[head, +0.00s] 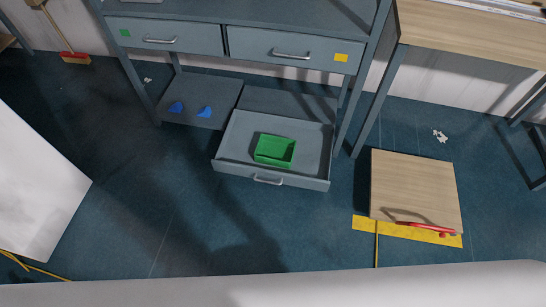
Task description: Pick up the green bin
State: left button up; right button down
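The green bin (268,150) is a small open-topped box. It sits inside an open grey drawer (222,165) low under the grey workbench. The bin looks upright, near the middle of the drawer, and empty as far as I can see. Neither of my grippers shows in the head view, so nothing of mine is seen touching the bin.
Two blue pieces (204,112) lie on the low shelf left of the drawer. Two upper drawers (290,54) are shut. A wooden box (415,185) with a red tool (425,226) at its front stands to the right. The floor before the drawer is clear.

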aim_at(278, 151)
jog(key=i+l, duration=0.5)
jog(key=i+l+u, duration=0.1)
jog(key=i+l, duration=0.4)
jog(key=l, duration=0.2)
